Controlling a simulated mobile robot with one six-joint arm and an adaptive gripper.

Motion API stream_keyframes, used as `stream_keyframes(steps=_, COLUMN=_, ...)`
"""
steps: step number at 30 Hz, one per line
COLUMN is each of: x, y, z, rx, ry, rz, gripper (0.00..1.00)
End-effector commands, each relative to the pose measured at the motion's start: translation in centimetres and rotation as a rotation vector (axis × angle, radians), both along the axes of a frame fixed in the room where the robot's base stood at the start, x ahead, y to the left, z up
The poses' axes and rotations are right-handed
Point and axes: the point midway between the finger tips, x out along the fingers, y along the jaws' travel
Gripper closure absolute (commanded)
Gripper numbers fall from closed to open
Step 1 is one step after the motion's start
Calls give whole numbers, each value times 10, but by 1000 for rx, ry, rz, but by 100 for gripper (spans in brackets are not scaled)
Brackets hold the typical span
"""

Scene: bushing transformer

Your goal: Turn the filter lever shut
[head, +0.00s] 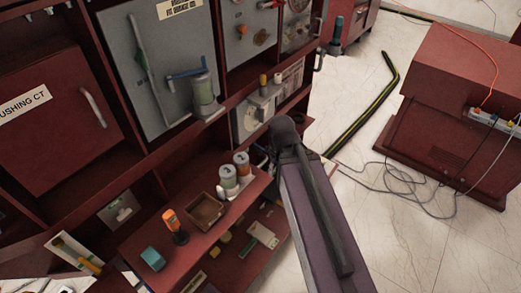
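A blue lever (187,73) sits on the grey panel (150,105) at upper centre-left. It points left and runs almost level, tilted slightly up to the right. Just below its right end is a clear, greenish filter bowl (203,90), which I take to be the filter. My arm reaches up from the bottom right, its elbow to the right of and below the lever. My gripper is hidden behind my arm, so its fingers do not show. Nothing of mine touches the lever.
A long grey handle (144,55) stands left of the lever. Below, a red shelf (150,240) holds a wooden box (205,210), an orange-topped tool (174,225) and two cans.

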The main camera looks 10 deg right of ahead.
Motion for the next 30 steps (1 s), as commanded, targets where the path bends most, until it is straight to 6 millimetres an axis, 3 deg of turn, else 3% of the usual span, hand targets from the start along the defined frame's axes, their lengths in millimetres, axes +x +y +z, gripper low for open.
stream_keyframes(steps=8, x=1, y=0, z=-29, rx=0, ry=-4, rz=0, gripper=47)
stream_keyframes(steps=30, x=8, y=0, z=-147, rx=0, ry=-20, rz=0, gripper=47)
